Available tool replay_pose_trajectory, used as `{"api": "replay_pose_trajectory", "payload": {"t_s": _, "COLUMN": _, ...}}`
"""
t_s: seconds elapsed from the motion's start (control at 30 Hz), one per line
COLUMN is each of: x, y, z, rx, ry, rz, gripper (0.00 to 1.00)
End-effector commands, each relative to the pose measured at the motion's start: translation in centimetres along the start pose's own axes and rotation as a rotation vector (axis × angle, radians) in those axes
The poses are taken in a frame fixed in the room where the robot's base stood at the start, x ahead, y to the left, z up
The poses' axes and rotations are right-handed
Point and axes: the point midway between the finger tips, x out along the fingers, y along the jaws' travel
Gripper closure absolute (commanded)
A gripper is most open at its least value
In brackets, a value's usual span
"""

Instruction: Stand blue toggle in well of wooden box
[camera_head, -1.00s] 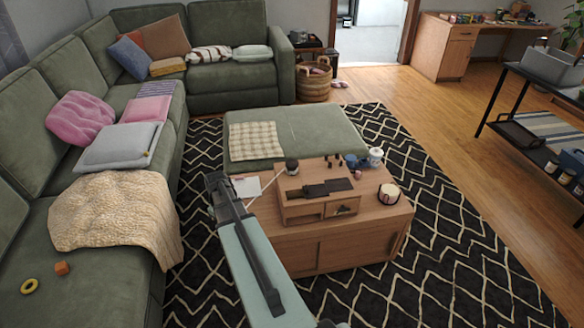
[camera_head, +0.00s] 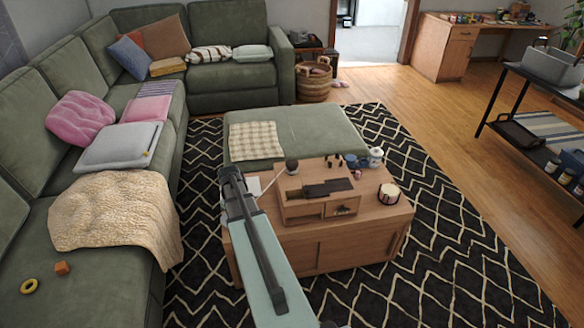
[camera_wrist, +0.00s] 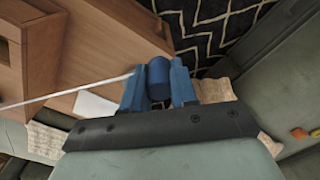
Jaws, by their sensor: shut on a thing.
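The blue toggle (camera_wrist: 159,78) shows in the wrist view as a blue cylinder between the two blue fingers of my gripper (camera_wrist: 158,84). My gripper is shut on it. The head view hides the toggle and fingertips behind my arm. The wooden box (camera_head: 295,211) stands on the wooden table in the head view, to the right of my gripper. It has dark pieces on top and open compartments in front. In the wrist view a wooden structure (camera_wrist: 14,48), seemingly the box, is at the upper left, apart from the toggle. I cannot make out the well.
The wooden table (camera_head: 290,250) also holds a white sheet (camera_wrist: 92,105), a thin white stick with a dark ball (camera_head: 292,166), a candle-like jar (camera_head: 388,194) and a blue-white pot (camera_head: 375,157). A green ottoman (camera_head: 300,128) adjoins behind. A sofa lies left.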

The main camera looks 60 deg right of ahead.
Motion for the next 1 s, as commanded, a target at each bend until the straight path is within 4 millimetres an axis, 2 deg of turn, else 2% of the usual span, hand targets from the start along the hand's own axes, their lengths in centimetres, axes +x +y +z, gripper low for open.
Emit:
{"api": "replay_pose_trajectory", "payload": {"t_s": 0.5, "x": 0.0, "y": 2.1, "z": 0.6, "rx": 0.0, "ry": -0.001, "rz": -0.004, "gripper": 1.0}}
{"api": "replay_pose_trajectory", "payload": {"t_s": 1.0, "x": 0.0, "y": 2.5, "z": 0.8, "rx": 0.0, "ry": -0.001, "rz": -0.004, "gripper": 1.0}}
